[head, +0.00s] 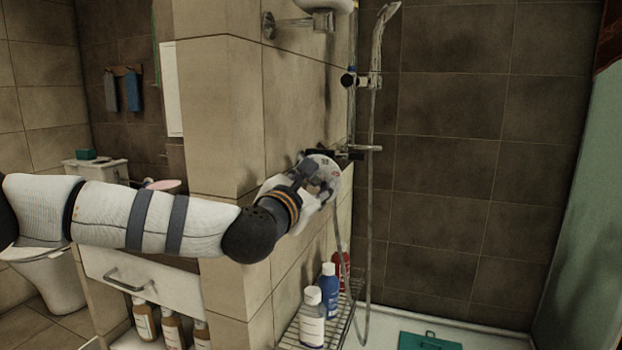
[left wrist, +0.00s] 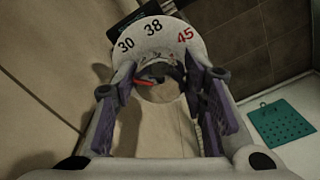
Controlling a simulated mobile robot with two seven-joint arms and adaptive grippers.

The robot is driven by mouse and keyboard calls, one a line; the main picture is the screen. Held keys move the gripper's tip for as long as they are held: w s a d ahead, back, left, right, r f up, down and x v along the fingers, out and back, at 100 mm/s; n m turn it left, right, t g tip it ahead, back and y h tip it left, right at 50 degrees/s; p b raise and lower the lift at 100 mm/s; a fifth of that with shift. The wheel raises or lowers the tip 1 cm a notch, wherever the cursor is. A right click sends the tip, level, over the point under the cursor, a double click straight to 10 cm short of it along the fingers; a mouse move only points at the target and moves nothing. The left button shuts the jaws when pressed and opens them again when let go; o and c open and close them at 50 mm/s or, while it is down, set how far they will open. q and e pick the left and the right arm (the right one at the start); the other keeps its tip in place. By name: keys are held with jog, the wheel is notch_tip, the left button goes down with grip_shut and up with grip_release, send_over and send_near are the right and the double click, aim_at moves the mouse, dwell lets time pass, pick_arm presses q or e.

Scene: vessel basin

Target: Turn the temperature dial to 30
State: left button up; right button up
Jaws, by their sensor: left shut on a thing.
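The temperature dial (left wrist: 154,32) is a pale round plate on the tiled wall, marked 30, 38 and a red 45 in the left wrist view. In the head view the dial (head: 329,166) shows partly behind my left gripper (head: 318,184). In the left wrist view my left gripper (left wrist: 160,88) has its two fingers on either side of the round knob (left wrist: 158,90) at the dial's centre and is shut on it. A red mark (left wrist: 147,80) shows on the knob, toward the left, below the 30. My right gripper is in neither view.
A shower hose and rail (head: 371,150) hang just right of the dial. A wire rack (head: 345,318) with bottles (head: 312,320) stands below. A teal mat (head: 428,341) lies on the shower floor. The tiled wall (head: 225,110) is close to my left arm.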

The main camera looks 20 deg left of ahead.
pick_arm(q)
jog(key=m+p, duration=0.1)
jog(key=m, duration=0.2)
jog(key=shift+r, duration=0.15)
jog(key=shift+m+p, duration=0.4)
jog(key=shift+m, duration=0.4)
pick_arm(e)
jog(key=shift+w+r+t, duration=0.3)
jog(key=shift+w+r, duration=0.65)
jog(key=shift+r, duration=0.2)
pick_arm(q)
jog(key=shift+f, duration=0.2)
jog(key=o, duration=1.2)
jog(key=shift+c, duration=0.2)
jog(key=s, duration=1.2)
jog(key=shift+a, duration=0.15)
